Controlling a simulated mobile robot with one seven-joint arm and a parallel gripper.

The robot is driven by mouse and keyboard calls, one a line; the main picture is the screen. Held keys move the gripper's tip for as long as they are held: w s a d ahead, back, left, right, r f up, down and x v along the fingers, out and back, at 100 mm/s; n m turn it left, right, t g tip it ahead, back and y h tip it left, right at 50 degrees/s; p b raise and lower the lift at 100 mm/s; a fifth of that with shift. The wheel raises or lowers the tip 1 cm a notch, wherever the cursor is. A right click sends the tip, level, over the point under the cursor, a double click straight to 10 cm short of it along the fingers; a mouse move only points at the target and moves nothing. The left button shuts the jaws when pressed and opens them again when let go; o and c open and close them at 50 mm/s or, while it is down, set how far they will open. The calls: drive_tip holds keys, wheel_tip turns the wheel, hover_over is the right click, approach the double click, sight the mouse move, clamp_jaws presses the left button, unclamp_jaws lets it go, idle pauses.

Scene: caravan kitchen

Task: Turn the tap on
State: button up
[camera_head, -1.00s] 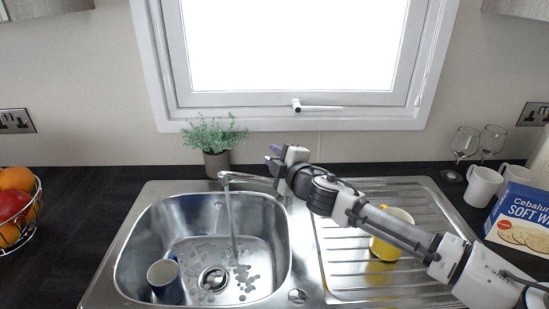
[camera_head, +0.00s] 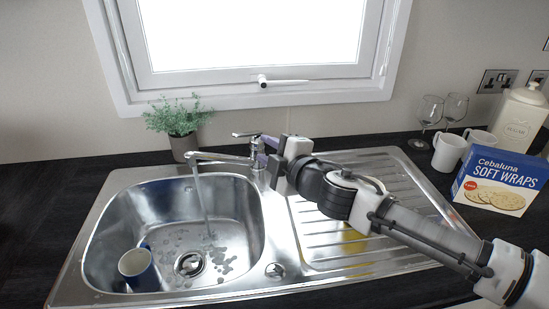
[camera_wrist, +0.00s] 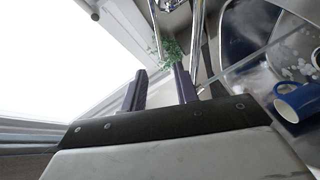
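The chrome tap (camera_head: 225,157) stands behind the sink, its spout reaching left over the basin. A stream of water (camera_head: 203,200) runs from the spout into the basin. The tap's lever (camera_head: 246,135) shows at the top of its body, just left of my gripper. My gripper (camera_head: 268,150) is beside the tap on its right; I cannot tell whether it touches it. In the wrist view its two dark fingers (camera_wrist: 161,88) are apart with nothing between them. Chrome tap parts (camera_wrist: 197,40) show beyond the fingertips in that view.
A blue mug (camera_head: 140,270) lies in the steel sink (camera_head: 100,222). A potted plant (camera_head: 180,122) stands left of the tap. A yellow mug (camera_head: 352,234) on the drainer is mostly hidden behind my arm. White mugs (camera_head: 447,152) and a wraps box (camera_head: 500,183) stand right.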

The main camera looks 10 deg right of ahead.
drive_tip(key=shift+v, duration=1.2)
